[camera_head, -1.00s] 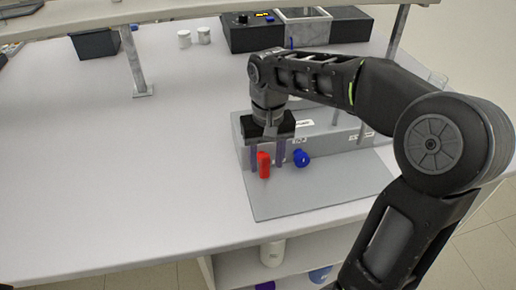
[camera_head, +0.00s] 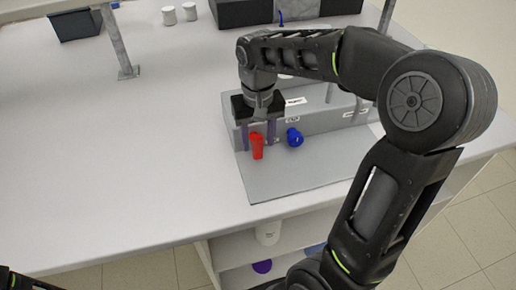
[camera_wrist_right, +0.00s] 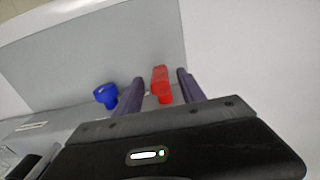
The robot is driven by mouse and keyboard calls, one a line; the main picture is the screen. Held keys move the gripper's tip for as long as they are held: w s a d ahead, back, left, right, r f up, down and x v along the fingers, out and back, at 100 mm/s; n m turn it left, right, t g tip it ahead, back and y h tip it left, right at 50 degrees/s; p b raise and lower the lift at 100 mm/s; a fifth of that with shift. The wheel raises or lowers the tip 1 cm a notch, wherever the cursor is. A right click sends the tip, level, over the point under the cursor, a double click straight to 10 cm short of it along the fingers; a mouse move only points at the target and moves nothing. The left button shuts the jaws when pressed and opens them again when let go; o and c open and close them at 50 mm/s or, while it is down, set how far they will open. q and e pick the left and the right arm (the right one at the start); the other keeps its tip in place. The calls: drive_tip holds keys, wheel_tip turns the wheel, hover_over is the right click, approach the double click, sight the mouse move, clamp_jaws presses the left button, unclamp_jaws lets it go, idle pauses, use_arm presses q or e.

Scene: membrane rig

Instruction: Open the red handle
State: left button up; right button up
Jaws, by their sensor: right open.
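The red handle (camera_head: 257,146) is on the front of a grey rig (camera_head: 318,122). It also shows in the right wrist view (camera_wrist_right: 161,85). My right gripper (camera_head: 258,141) is open and points down, with one purple finger on each side of the handle. In the right wrist view my right gripper (camera_wrist_right: 160,78) has the red handle between its fingers, with a visible gap on each side and closer to the right finger. A blue handle (camera_head: 294,137) sits to the right of the red one, outside the fingers. It also shows in the right wrist view (camera_wrist_right: 106,95).
A grey base plate (camera_head: 300,178) lies in front of the rig. The white table (camera_head: 120,170) is clear to the left. A grey post (camera_head: 117,45) and white containers (camera_head: 168,15) stand at the back. A dark part of my own body shows at the bottom left corner.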

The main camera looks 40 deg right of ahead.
sight(258, 159)
drive_tip(key=shift+f, duration=2.3)
drive_tip(key=shift+c, duration=0.4)
clamp_jaws()
